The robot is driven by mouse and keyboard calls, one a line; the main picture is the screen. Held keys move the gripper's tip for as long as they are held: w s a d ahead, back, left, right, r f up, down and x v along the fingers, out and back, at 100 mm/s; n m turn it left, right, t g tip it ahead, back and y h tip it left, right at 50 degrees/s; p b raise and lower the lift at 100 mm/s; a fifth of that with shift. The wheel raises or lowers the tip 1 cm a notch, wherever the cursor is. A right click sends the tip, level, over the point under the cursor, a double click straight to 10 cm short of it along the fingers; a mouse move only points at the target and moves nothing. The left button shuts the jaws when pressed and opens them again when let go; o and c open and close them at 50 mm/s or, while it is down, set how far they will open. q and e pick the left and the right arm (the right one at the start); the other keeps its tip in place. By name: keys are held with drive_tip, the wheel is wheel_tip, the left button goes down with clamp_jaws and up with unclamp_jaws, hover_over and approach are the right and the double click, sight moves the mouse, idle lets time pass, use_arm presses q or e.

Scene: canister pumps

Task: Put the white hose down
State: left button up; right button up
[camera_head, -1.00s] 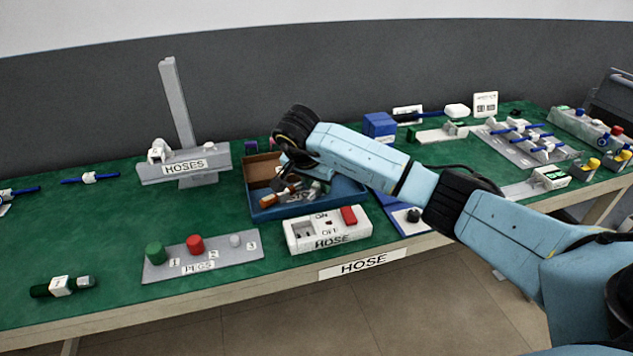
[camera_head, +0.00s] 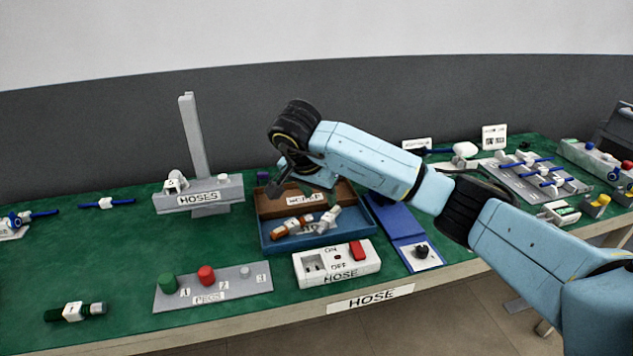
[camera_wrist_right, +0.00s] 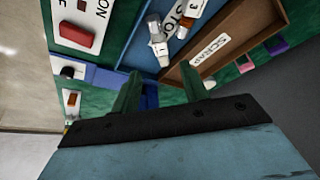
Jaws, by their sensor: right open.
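A white-and-grey piece (camera_head: 326,219), which I take to be the white hose, lies in the blue tray (camera_head: 348,237). It also shows in the right wrist view (camera_wrist_right: 158,45). An orange-brown piece with a white band (camera_head: 291,226) lies to its left in the same tray. My right gripper (camera_head: 300,185) is above the trays, clear of both pieces. In the right wrist view its fingers (camera_wrist_right: 161,90) are apart, with nothing between them. My left gripper is in neither view.
A brown tray (camera_head: 340,192) adjoins the blue one behind. In front stands the white HOSE switch box (camera_head: 310,270) with a red switch. The grey HOSES stand (camera_head: 205,200) is at left, the pegs board (camera_head: 235,290) at front left. Green tabletop (camera_head: 110,245) is free at left.

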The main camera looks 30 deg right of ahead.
drive_tip(key=shift+v, duration=1.15)
